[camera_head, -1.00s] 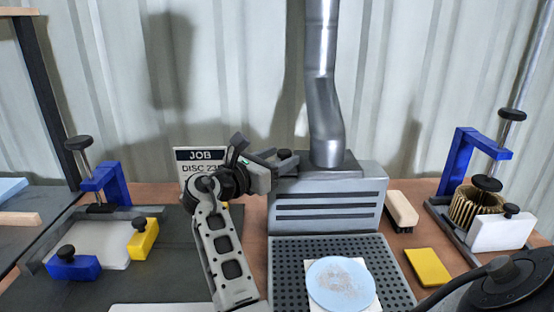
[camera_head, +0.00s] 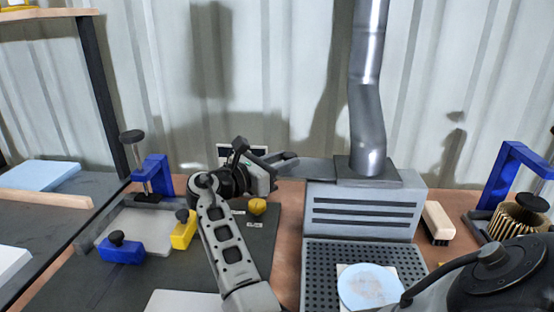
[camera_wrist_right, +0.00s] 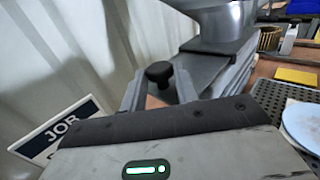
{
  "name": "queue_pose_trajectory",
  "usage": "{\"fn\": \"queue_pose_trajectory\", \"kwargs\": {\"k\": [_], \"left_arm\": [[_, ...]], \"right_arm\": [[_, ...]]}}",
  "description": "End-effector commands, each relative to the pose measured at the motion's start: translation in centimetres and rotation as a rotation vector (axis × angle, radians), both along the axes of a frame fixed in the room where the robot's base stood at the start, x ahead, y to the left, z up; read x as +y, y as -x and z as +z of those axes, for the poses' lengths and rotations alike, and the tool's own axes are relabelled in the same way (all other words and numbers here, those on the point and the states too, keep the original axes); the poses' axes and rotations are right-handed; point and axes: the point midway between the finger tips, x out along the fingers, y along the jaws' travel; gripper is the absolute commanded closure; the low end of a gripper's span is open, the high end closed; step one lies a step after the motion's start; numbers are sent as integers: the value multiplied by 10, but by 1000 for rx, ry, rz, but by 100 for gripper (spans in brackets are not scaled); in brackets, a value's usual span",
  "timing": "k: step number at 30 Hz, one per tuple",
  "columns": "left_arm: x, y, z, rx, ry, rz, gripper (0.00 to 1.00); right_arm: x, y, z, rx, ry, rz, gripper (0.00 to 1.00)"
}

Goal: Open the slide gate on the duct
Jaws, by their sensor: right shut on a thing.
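The metal duct (camera_head: 368,110) runs down to a flat collar (camera_head: 385,172) on a grey slotted box. The slide gate (camera_head: 318,168) is a thin grey plate that sticks out to the left from under the duct. Its dark knob shows in the right wrist view (camera_wrist_right: 158,72), between my fingers. My right gripper (camera_head: 281,164) is shut on the gate at its knob end, left of the duct. The fingers partly hide the grip in the head view. My left gripper is not in view.
The grey box (camera_head: 360,212) has a perforated bed (camera_head: 320,275) with a pale blue disc (camera_head: 368,288) in front. A brush (camera_head: 438,222) lies to the right. A clamp fixture (camera_head: 152,175) and yellow block (camera_head: 183,232) stand left. The job card (camera_wrist_right: 62,130) is close behind my gripper.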

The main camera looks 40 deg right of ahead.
Motion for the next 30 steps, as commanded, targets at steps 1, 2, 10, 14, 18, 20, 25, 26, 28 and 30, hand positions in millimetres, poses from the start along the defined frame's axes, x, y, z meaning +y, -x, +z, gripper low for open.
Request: {"fn": "queue_pose_trajectory", "kwargs": {"k": [1,2,10,14,18,20,25,26,28,30], "left_arm": [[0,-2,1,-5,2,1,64],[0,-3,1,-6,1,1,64],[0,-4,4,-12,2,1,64],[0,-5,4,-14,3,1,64],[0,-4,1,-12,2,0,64],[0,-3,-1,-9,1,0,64],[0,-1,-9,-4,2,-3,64],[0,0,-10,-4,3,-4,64],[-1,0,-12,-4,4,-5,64],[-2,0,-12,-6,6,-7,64]], "right_arm": [[0,0,-1,1,-1,-1,100],[1,0,-1,1,-1,-1,100],[2,-2,0,0,-1,4,48],[4,-2,0,0,-1,5,48],[17,-4,-2,0,-1,7,48],[27,-4,-2,0,-2,8,48],[67,-8,-3,0,-3,9,48],[74,-8,-3,1,-2,8,48],[92,-9,-3,1,-3,9,48],[108,-11,-3,1,-2,8,48]]}}
